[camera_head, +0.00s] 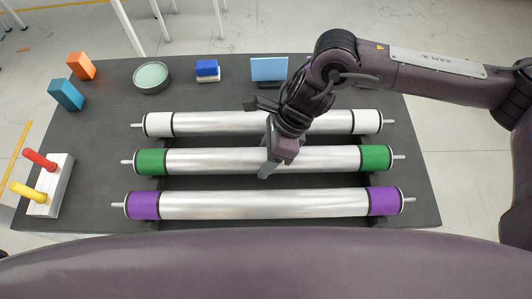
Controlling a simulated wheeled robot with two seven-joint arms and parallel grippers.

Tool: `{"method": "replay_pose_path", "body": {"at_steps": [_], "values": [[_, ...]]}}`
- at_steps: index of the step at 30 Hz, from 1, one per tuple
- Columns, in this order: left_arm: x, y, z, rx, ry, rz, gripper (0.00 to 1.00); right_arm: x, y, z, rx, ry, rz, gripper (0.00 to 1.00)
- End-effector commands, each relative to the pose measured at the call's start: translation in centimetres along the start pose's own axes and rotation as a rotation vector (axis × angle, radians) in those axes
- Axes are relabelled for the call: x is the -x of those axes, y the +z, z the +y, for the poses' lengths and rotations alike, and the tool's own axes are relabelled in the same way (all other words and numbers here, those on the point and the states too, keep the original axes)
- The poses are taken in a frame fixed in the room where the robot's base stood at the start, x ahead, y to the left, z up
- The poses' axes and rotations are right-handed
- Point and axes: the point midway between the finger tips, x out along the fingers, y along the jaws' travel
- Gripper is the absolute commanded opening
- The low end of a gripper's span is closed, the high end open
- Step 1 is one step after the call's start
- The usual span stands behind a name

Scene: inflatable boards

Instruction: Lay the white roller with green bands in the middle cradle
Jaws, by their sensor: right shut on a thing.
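The silvery-white roller with green bands (220,160) lies level between two other rollers, in line with the middle place. My right gripper (268,156) comes down over its body right of its centre and is shut on it, one finger on the far side and one on the near side. The middle cradle is mostly hidden under the roller. I cannot tell whether the roller rests in it or hangs just above. My left gripper is not in view.
A roller with white bands (215,122) lies behind, and one with purple bands (250,204) in front, both close. On the dark table (105,110) stand a round dish (151,76), several blocks, a blue panel (269,68) and a rack with red and yellow handles (52,188).

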Motion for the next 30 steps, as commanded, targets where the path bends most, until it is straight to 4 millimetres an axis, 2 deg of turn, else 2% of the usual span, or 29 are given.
{"method": "replay_pose_path", "body": {"at_steps": [1, 2, 7, 17, 30], "values": [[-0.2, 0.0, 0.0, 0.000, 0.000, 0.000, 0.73, -0.1, 0.1, -0.1, 0.001, -0.001, -0.003, 0.05], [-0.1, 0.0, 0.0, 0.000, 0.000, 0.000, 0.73, 0.1, 0.1, 0.0, 0.001, -0.001, -0.003, 0.58], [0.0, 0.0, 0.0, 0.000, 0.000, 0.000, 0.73, 0.0, 0.1, 0.0, 0.001, -0.001, -0.002, 0.79], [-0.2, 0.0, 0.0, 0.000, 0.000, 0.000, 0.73, 0.3, -0.1, -0.1, -0.001, 0.000, 0.001, 0.79], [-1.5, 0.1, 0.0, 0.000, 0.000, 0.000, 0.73, 6.9, 0.0, -0.1, 0.000, -0.003, -0.001, 0.79]]}}
